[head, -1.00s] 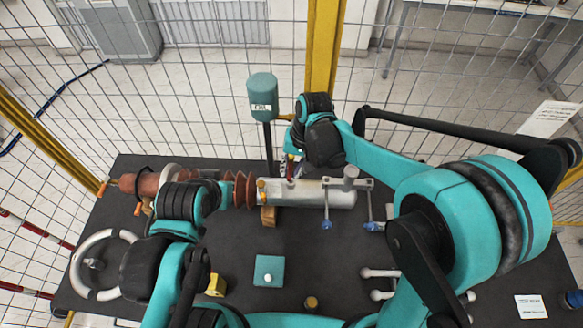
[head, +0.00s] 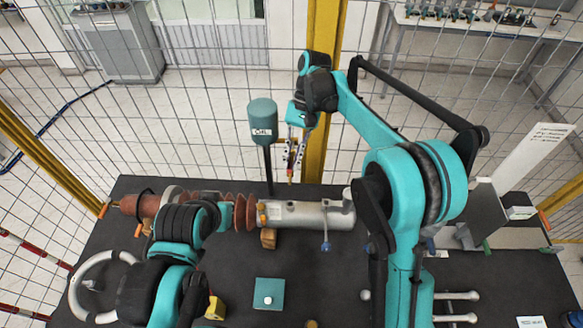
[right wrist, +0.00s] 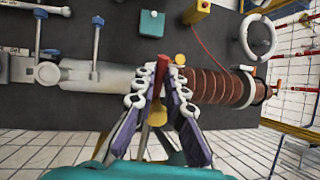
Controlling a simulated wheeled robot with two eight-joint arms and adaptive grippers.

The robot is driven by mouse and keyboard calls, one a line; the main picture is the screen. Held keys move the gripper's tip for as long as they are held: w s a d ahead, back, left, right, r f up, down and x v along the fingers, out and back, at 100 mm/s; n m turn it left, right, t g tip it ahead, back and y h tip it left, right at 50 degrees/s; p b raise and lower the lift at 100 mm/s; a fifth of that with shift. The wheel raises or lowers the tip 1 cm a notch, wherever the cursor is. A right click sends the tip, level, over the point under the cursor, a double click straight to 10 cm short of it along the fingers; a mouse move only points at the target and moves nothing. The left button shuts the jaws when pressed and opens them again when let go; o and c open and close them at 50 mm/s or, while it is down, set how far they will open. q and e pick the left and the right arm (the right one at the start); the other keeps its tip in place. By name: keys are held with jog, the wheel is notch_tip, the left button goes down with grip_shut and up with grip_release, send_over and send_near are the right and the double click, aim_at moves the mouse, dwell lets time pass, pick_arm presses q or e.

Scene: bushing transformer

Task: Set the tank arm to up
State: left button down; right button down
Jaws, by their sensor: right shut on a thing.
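The teal tank (head: 262,122), labelled OIL, stands on a black post behind the bushing. No arm shows plainly on its right side. My right gripper (head: 291,168) points down, right of the post and above the far side of the grey cylinder (head: 300,213). It is shut on a slim red and yellow rod (right wrist: 161,72), seen between its fingers (right wrist: 155,92) in the right wrist view. I cannot tell whether this rod is joined to the tank. My left arm crosses over the brown bushing (head: 143,204); its gripper's fingers are hidden.
A white handwheel (head: 83,268) is at the table's left. A teal block (head: 268,293) and a yellow piece (head: 215,308) lie in front. A blue-tipped lever (head: 326,246) hangs from the cylinder. A wire fence and a yellow post (head: 322,90) stand close behind.

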jog(key=c, duration=1.6)
grip_release()
jog(key=shift+o, duration=0.2)
jog(key=v, duration=1.2)
